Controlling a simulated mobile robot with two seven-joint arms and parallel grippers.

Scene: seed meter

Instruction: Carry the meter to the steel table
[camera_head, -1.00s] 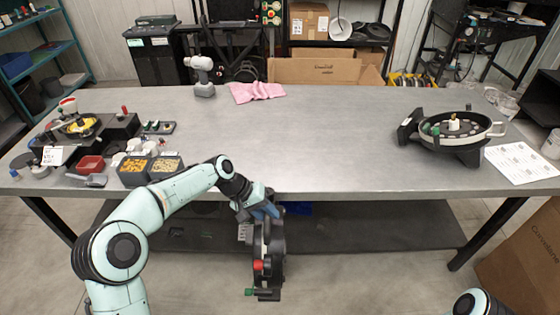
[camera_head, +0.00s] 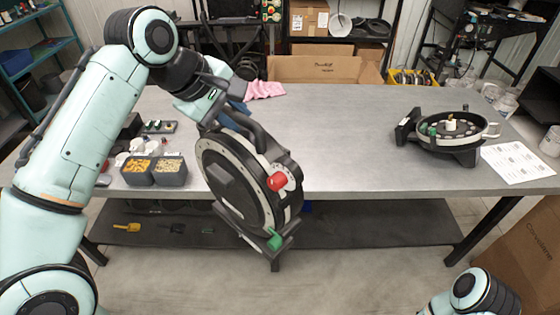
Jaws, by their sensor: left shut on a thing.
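The seed meter (camera_head: 232,180) is a black and grey disc-shaped unit with a red knob and a green lever. It hangs tilted in the middle of the head view, in front of the table's front edge. My left gripper (camera_head: 225,112) is shut on the meter at its upper part; the fingertips are mostly hidden. The steel table (camera_head: 345,140) spans the view, with its middle bare. My right arm shows only as a link at the bottom right; its gripper is out of view.
A second round black meter-like unit (camera_head: 450,140) stands at the table's right, beside a printed sheet (camera_head: 518,162). Bins of yellow and pale seeds (camera_head: 155,171) stand at the left. A pink cloth (camera_head: 265,89) lies at the back. A lower shelf (camera_head: 370,225) runs beneath.

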